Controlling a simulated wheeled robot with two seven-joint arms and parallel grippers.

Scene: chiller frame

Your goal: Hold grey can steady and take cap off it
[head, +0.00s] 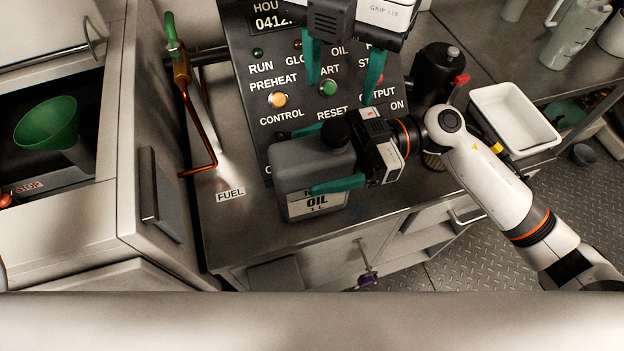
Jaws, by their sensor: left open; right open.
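The grey oil can (300,175) stands upright on the metal bench, with a white label reading OIL on its front. Its black cap (335,132) is on top of the can. My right gripper (305,160) reaches in from the right. It is open, with one green finger along the near side of the can and the other behind it; whether they touch it I cannot tell. My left gripper (341,94) is open and empty above and behind the cap, its two green fingers pointing down and apart in front of the control panel.
The control panel (278,83) with buttons stands behind the can. A copper pipe (205,130) with a green handle rises at the left, near the FUEL label (230,195). A black canister (436,62) and a white tray (512,115) are at the right.

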